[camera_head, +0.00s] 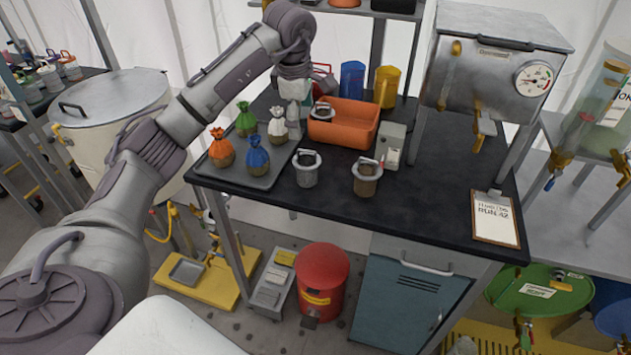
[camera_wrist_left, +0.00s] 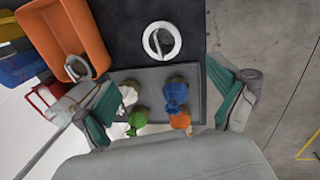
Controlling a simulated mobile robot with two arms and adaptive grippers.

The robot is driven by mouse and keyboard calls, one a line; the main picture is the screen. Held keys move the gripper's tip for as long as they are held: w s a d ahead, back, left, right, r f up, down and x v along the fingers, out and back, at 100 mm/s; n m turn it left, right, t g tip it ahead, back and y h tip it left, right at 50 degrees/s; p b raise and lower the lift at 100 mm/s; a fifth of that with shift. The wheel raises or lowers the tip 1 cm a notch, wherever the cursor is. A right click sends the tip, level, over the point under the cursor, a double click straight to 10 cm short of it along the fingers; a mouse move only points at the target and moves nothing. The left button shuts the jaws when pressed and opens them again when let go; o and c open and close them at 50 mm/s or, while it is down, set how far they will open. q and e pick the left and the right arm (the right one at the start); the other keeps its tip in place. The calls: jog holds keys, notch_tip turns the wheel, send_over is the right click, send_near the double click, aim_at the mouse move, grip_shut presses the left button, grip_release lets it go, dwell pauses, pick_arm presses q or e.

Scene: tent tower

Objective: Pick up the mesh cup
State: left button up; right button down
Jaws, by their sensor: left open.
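A grey cup (camera_head: 306,172) with a pale rim and a handle stands on the black table, just right of the tray; it looks like the mesh cup. It also shows from above in the left wrist view (camera_wrist_left: 162,41), beyond the tray edge. A similar brownish cup (camera_head: 366,180) stands to its right. A third rimmed cup (camera_head: 322,112) is at the orange bin. My left gripper (camera_head: 293,118) is open and empty, above the back of the tray, behind and apart from the grey cup. Its open fingers show in the left wrist view (camera_wrist_left: 168,104). My right gripper is not in view.
A dark tray (camera_head: 270,178) holds several tied bags: orange, green, blue and white. An orange bin (camera_head: 345,130) stands behind the cups, with blue and yellow jugs behind it. A small grey box (camera_head: 391,144) and a metal tank (camera_head: 490,75) stand right. The table's front middle is clear.

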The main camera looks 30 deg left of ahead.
pick_arm(q)
jog(key=p, duration=0.1)
send_over(305, 159)
jog(key=f, duration=0.5)
jog(key=s+f, duration=0.1)
jog(key=f, duration=0.2)
jog(key=shift+d, duration=0.15)
jog(key=shift+f+p, duration=0.4)
jog(key=shift+f, duration=0.15)
jog(key=p+x, duration=0.1)
jog(key=x, duration=0.3)
jog(key=shift+f+p, duration=0.25)
jog(key=shift+p, duration=0.1)
jog(key=shift+f, duration=0.2)
jog(key=c, duration=1.1)
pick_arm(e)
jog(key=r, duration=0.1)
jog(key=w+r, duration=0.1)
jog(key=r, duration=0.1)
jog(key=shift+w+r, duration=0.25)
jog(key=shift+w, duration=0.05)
